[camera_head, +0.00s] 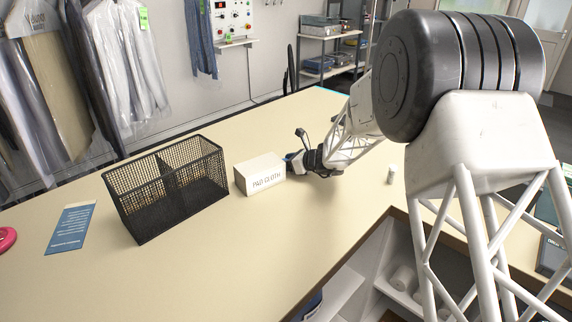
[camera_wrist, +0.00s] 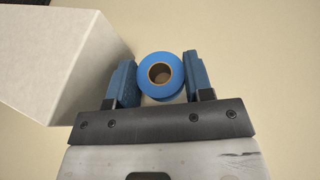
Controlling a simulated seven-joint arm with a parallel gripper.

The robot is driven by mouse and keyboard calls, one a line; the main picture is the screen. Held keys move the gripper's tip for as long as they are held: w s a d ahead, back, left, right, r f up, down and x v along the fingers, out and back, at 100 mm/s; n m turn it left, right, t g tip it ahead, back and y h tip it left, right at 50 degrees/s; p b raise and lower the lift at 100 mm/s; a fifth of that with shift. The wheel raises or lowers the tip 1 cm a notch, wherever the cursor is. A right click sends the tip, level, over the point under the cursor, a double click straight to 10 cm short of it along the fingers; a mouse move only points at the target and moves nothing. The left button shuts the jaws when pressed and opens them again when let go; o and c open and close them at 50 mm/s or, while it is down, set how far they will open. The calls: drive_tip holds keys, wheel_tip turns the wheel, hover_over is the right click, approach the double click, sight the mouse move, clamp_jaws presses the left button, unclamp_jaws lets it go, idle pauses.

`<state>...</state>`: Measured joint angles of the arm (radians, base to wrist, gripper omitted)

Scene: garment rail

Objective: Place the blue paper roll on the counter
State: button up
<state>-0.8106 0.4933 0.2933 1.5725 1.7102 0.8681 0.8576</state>
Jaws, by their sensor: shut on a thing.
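The blue paper roll (camera_wrist: 160,92) shows in the wrist view, with a brown core facing the camera. It sits between the two blue fingers of my gripper (camera_wrist: 159,85), which is shut on it. In the head view my gripper (camera_head: 290,160) is low over the counter (camera_head: 300,225), just right of the white box; the roll is mostly hidden there behind the gripper and box. The counter's beige top also fills the wrist view around the roll. I cannot tell whether the roll touches the counter.
The white box labelled "PAD CLOTH" (camera_head: 260,174) stands close left of my gripper. A black mesh basket (camera_head: 166,190) stands further left, beside a blue leaflet (camera_head: 71,228). A small white cylinder (camera_head: 392,174) stands to the right. The counter's front middle is clear.

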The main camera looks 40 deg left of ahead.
wheel_tip(320, 180, up, 10)
idle(0.6)
drive_tip(key=shift+d+r, duration=0.1)
idle(0.9)
drive_tip(key=w+d+r+m+t+h, duration=0.1)
drive_tip(key=d+m+t, duration=0.5)
drive_tip(key=d, duration=0.6)
drive_tip(key=w+d+r+m+t+h, duration=0.2)
drive_tip(key=d+m+t, duration=0.4)
drive_tip(key=d, duration=0.7)
drive_tip(key=shift+w+d+r+t+h, duration=0.25)
drive_tip(key=shift+w+t+h, duration=0.35)
drive_tip(key=shift+w, duration=0.6)
idle(0.8)
idle(0.4)
